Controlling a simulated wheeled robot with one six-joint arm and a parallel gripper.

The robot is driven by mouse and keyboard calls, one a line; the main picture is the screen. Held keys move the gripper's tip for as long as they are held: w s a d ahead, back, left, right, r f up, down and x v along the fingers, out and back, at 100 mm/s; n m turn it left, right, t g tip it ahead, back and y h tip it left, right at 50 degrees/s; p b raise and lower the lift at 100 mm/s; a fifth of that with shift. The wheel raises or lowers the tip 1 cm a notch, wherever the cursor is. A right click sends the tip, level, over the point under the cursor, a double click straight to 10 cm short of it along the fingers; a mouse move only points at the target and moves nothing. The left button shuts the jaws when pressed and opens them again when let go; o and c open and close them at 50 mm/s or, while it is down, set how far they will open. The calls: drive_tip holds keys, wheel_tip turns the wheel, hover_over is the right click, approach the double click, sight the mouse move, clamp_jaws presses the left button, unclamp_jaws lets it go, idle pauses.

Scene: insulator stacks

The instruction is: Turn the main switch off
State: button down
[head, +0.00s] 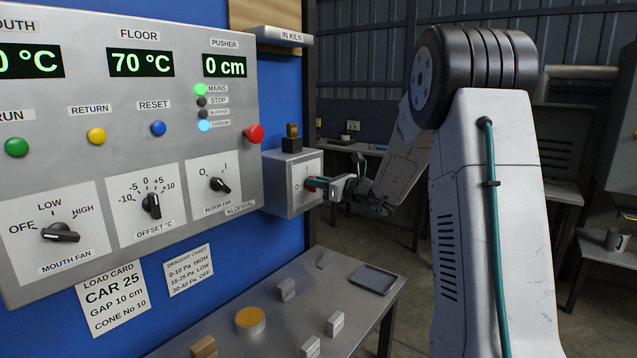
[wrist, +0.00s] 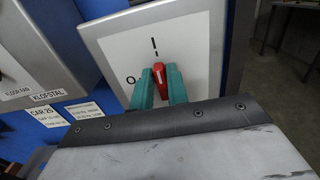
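The main switch is a red handle (wrist: 160,82) on the white plate of a grey box (head: 282,185) right of the control panel. In the wrist view the handle points up towards the "I" mark; the "O" mark is to its left. My gripper (wrist: 160,88) has its two teal fingers on either side of the handle, with no clear gap, so it looks shut on it. In the head view my gripper (head: 318,183) reaches the box from the right, and the handle is mostly hidden there. The MAINS lamp (head: 200,89) is lit green.
The control panel (head: 120,110) with knobs and a red button (head: 253,134) is close on the left. A small black part with an amber top (head: 292,138) stands on the switch box. Below is a metal table (head: 365,310) with blocks, a round tin (head: 250,321) and a tray (head: 373,280).

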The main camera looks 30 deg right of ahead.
drive_tip(key=shift+r+n, duration=0.1)
drive_tip(key=shift+n, duration=0.2)
drive_tip(key=shift+s+a+f+n, duration=0.1)
drive_tip(key=shift+a+f+n, duration=0.1)
drive_tip(key=shift+n, duration=2.7)
drive_tip(key=shift+w+a+f+n, duration=0.1)
drive_tip(key=shift+a+n, duration=0.1)
drive_tip(key=shift+n, duration=2.7)
drive_tip(key=shift+s+a+f+n, duration=0.1)
drive_tip(key=shift+a+f+n, duration=0.1)
drive_tip(key=shift+n, duration=2.7)
drive_tip(key=c, duration=1.5)
unclamp_jaws()
drive_tip(key=shift+f, duration=0.25)
